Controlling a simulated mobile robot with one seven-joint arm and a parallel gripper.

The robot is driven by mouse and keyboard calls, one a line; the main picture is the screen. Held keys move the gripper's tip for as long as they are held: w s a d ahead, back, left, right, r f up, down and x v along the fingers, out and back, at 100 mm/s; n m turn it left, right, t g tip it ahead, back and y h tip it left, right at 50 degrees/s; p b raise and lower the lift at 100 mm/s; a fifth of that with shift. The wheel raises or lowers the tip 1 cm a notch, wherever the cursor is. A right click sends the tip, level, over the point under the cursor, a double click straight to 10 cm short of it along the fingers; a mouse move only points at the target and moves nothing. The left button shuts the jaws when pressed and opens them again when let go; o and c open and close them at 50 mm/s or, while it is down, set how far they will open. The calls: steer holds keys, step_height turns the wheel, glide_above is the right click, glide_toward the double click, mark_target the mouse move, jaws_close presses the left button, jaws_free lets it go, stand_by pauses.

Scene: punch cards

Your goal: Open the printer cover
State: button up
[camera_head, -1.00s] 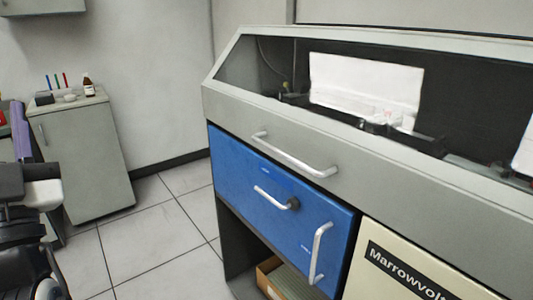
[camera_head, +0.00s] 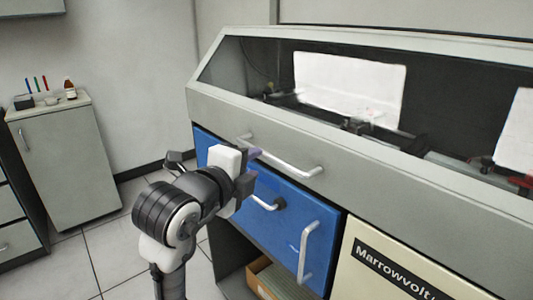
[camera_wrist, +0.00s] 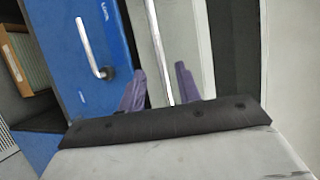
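The printer cover (camera_head: 350,160) is a grey lid with a long dark window and appears closed. Its silver bar handle (camera_head: 292,166) runs along the front face. My gripper (camera_head: 253,154) is at the left end of this handle, and my arm hides part of the blue front below. In the wrist view, my gripper's two purple fingers (camera_wrist: 160,78) are apart, with the cover handle (camera_wrist: 158,40) running between them. I cannot tell whether either finger touches the bar.
Below the cover is a blue panel (camera_head: 285,225) with two more silver handles. A cream panel (camera_head: 375,280) lettered "Marrowvolt" is to its right. A cardboard box (camera_head: 262,268) sits in the open bay underneath. A grey cabinet (camera_head: 72,165) stands at left; tiled floor lies between.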

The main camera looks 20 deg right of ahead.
mark_target(265, 156)
steer(key=p+x, duration=0.1)
steer(key=x, duration=0.6)
steer(key=shift+w+d, duration=0.2)
steer(key=shift+c, duration=0.4)
jaws_close()
